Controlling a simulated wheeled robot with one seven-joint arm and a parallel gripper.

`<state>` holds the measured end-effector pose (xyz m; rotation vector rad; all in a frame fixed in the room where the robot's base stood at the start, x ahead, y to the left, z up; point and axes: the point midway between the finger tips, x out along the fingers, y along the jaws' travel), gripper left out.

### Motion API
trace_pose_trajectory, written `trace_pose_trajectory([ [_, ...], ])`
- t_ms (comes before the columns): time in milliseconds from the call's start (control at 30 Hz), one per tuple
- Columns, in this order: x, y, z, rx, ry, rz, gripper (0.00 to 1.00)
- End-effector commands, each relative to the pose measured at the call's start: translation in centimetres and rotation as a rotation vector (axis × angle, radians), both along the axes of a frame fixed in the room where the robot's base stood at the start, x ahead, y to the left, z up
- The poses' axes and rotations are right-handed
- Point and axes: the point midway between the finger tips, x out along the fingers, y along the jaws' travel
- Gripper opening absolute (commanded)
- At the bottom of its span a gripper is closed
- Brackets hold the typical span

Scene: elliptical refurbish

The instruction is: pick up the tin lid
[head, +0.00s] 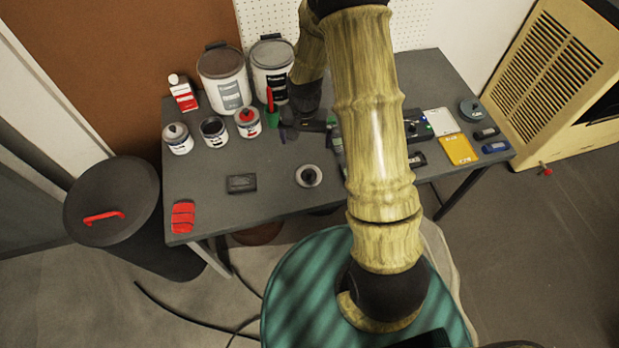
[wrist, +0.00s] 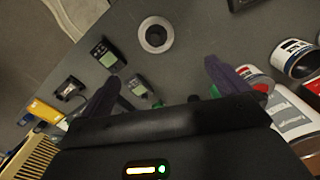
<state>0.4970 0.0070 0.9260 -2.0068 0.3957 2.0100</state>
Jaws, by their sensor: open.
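A small round grey-white piece (head: 308,175) with a darker ring and centre lies flat on the table near its front edge. It also shows in the wrist view as a pale ring (wrist: 155,20). It could be the tin lid, but I cannot tell it surely from a roll. An open small tin (head: 213,132) with a dark inside stands to the left; a tin also shows at the right of the wrist view (wrist: 294,60). My gripper (head: 309,129) is open and empty behind the round piece. In the wrist view, the piece lies beyond the spread fingertips (wrist: 162,75).
Two large tins (head: 223,82) and several small ones stand at the back left. A black box (head: 241,183) lies left of the round piece. Devices, a yellow pad (head: 458,149) and a teal round item (head: 471,110) are on the right. Table around the round piece is clear.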

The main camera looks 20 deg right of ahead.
Motion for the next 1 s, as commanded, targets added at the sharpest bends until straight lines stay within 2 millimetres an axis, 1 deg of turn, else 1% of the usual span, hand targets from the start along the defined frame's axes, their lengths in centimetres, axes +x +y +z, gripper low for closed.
trace_pose_trajectory([
  [167, 0.0, -0.6, -0.1, -0.001, 0.000, -0.011, 1.00],
  [267, 0.0, -0.6, -0.6, -0.001, 0.000, -0.011, 1.00],
  [767, -0.2, -0.5, -7.5, 0.000, 0.002, -0.008, 1.00],
  [1000, -0.1, 0.2, -10.7, -0.001, 0.002, 0.007, 1.00],
])
